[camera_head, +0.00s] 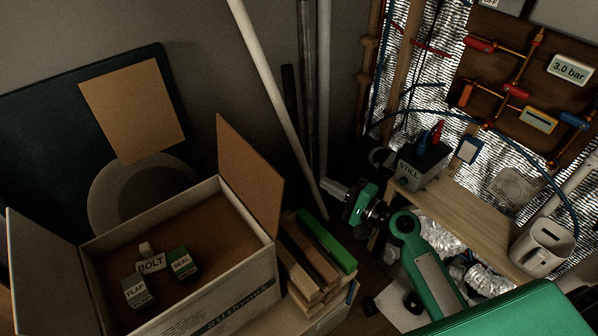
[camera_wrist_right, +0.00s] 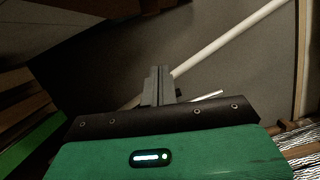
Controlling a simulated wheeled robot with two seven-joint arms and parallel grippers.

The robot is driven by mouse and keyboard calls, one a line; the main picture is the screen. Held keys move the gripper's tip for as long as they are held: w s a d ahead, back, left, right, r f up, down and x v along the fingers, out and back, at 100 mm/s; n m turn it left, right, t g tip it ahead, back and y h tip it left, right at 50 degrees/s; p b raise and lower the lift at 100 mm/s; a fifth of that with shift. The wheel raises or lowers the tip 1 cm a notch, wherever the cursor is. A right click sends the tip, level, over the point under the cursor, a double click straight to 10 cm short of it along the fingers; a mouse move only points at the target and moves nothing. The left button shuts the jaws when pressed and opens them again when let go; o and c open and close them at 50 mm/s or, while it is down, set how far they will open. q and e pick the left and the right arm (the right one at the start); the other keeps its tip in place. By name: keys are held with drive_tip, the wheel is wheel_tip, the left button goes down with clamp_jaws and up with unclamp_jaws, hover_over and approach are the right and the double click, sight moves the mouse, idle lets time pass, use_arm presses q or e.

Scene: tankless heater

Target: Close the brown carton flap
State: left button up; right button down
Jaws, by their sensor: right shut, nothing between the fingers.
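The open carton (camera_head: 235,290) stands at the lower left, with a brown inside. Its brown flap (camera_head: 248,175) stands up from the right side, tilted and open. Another flap (camera_head: 45,275) with a pale face stands open at the left. My right gripper (camera_head: 330,190) is to the right of the brown flap, apart from it, with its fingers pointing left. Its fingers (camera_wrist_right: 160,85) are shut and empty in the wrist view. The carton is not clearly identifiable in the wrist view. My left gripper is not in view.
Labelled small blocks (camera_head: 150,264) lie inside the carton. Stacked wood strips (camera_head: 310,255) with a green one lie between the carton and my right arm. A white pole (camera_head: 270,90) leans behind. A wooden shelf (camera_head: 465,215) with a mug (camera_head: 541,249) is at the right.

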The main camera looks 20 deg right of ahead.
drive_tip(key=w+a+r+p, duration=0.1)
drive_tip(key=w+a+p, duration=0.5)
drive_tip(key=a, duration=0.3)
drive_tip(key=shift+w+a, duration=0.15)
drive_tip(key=shift+a, duration=0.05)
idle(0.3)
